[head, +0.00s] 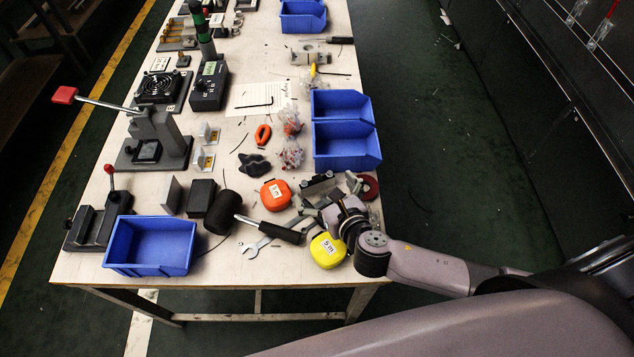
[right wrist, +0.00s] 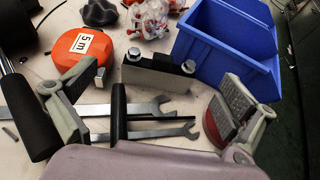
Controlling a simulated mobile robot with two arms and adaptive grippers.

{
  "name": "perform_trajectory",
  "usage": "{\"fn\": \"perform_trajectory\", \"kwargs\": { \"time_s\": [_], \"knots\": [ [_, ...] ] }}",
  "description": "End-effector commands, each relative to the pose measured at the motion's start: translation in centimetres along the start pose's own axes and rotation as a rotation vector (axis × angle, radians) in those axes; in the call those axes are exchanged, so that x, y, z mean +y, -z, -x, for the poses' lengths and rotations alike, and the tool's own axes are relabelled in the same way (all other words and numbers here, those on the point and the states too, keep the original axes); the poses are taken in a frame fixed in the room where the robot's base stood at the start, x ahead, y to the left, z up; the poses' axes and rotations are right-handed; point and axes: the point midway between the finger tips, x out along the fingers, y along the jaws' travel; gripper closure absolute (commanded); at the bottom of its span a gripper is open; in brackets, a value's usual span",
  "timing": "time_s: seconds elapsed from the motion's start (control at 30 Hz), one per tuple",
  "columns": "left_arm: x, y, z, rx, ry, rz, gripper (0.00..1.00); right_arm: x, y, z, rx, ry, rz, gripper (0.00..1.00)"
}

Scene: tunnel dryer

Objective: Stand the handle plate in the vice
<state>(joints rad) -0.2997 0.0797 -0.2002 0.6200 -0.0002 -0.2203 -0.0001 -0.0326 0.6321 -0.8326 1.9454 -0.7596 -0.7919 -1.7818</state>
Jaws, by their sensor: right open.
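What looks like the handle plate (head: 318,184) is a dark bar with two silver knobs near the table's front right. In the right wrist view the same bar (right wrist: 158,75) lies just beyond my fingers. My right gripper (head: 332,205) is above the front right of the table; its two grey-padded fingers (right wrist: 155,105) are wide apart with nothing gripped. What looks like the vice (head: 92,228) is a dark grey block with a red-knobbed lever at the front left corner, far from my right gripper. My left gripper is not in view.
Open-ended wrenches (right wrist: 150,120), a black-handled tool (head: 270,230), an orange tape measure (head: 275,194) and a yellow one (head: 327,250) crowd around my right gripper. Blue bins (head: 345,150) stand behind it. Another blue bin (head: 150,246) stands beside the vice.

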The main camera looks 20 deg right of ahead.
Motion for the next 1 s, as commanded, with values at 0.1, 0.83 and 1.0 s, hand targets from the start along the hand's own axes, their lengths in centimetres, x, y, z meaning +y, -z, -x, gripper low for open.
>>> {"fn": "perform_trajectory", "kwargs": {
  "time_s": [0.1,0.83,1.0],
  "knots": [
    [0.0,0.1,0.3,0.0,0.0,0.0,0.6,-0.1,-0.2,-1.4,-0.002,0.001,-0.001,0.0],
    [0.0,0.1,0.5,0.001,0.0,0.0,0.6,-0.2,-0.1,-5.0,0.0,-0.001,0.0,0.14],
    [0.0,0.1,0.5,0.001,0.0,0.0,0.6,-0.2,-0.1,-5.0,0.0,-0.001,0.0,0.25]
  ]
}}
